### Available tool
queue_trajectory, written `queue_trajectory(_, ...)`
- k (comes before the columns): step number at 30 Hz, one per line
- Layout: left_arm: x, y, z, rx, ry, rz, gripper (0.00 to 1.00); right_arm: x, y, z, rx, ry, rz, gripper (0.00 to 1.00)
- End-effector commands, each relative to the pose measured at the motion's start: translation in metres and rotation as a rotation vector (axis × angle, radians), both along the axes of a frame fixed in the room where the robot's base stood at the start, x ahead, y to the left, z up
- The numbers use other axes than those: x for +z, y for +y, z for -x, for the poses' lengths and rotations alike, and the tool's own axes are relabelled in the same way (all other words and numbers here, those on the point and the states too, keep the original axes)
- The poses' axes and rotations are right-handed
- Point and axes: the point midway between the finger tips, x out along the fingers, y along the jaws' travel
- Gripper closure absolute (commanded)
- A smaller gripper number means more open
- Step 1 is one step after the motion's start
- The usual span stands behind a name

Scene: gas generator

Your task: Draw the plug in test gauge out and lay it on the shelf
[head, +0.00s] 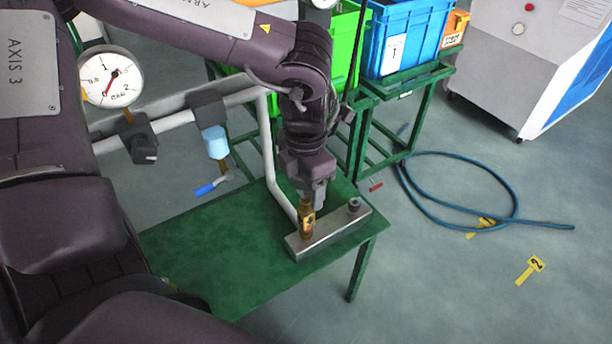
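My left gripper (311,196) points down over a grey metal block (331,238) on the green table. A slim brass piece (307,221) stands upright at the block's left end, directly under the fingertips. The fingers look close around its top, but I cannot tell whether they grip it. A dark round fitting (354,204) sits at the block's right end. A white dial gauge (110,77) with a red needle is by the grey pipe at the left. Part of another dial shows at the top edge. I cannot tell which is the test gauge. My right gripper is not in view.
The green table (215,252) is mostly bare left of the block. A grey pipe (268,145) with a blue-handled valve (210,187) runs behind it. Green and blue crates (408,38) stand on a green rack. A blue hose (432,218) lies on the floor at right.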

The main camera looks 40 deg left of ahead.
Motion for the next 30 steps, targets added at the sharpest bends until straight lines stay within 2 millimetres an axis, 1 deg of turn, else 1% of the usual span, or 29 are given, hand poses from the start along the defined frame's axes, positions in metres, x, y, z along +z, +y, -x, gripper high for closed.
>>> queue_trajectory(1,0.000,0.000,0.000,0.000,0.000,0.000,0.46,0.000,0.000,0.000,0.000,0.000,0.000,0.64)
queue_trajectory(9,0.000,0.000,0.000,0.000,0.000,0.000,0.82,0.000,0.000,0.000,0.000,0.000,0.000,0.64)
queue_trajectory(10,0.001,0.000,-0.001,0.000,-0.002,0.001,0.84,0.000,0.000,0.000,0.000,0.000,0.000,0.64)
queue_trajectory(17,0.004,0.000,-0.001,0.000,-0.002,0.000,0.84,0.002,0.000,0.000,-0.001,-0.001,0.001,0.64)
queue_trajectory(30,0.017,0.000,-0.001,0.000,-0.002,0.000,0.84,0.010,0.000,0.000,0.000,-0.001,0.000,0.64)
